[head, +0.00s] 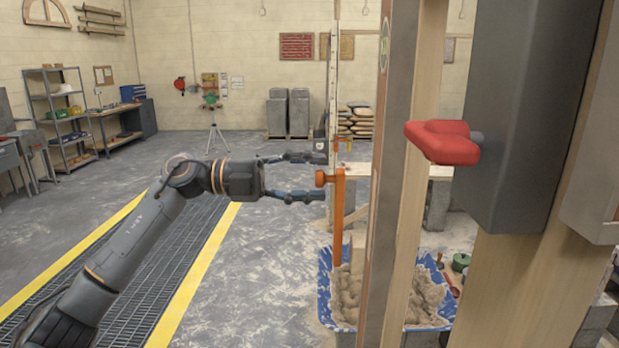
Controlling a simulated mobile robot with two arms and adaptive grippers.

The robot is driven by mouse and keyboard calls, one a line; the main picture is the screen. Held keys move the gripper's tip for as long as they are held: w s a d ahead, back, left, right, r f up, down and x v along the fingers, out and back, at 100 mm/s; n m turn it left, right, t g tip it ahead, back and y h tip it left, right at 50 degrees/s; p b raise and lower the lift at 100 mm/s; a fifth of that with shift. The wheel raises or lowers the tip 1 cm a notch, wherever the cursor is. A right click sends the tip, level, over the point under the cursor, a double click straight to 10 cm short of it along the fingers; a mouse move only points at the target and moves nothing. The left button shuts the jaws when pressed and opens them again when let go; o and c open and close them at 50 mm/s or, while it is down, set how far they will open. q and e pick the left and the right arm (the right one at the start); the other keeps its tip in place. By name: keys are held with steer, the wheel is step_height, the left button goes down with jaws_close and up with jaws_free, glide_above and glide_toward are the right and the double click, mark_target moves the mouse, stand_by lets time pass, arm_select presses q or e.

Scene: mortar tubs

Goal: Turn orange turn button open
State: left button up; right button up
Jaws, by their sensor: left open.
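The orange turn button (339,215) shows near the middle of the head view, a long upright bar with a short knob (328,177) pointing left at its top. It sits at the left side of a tall wooden frame. My left gripper (318,176) reaches in from the left and is open. Its two fingers lie one above and one below the level of the knob, with the tips close to it. I cannot tell whether they touch it. My right gripper is not in view.
A red handle (443,141) sticks out from a grey box (528,110) at the right, close to the camera. Tall posts (404,200) stand right of the button. A blue tub (325,290) with sandy mortar (428,298) is below.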

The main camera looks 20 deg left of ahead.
arm_select(q)
steer(key=v, duration=1.2)
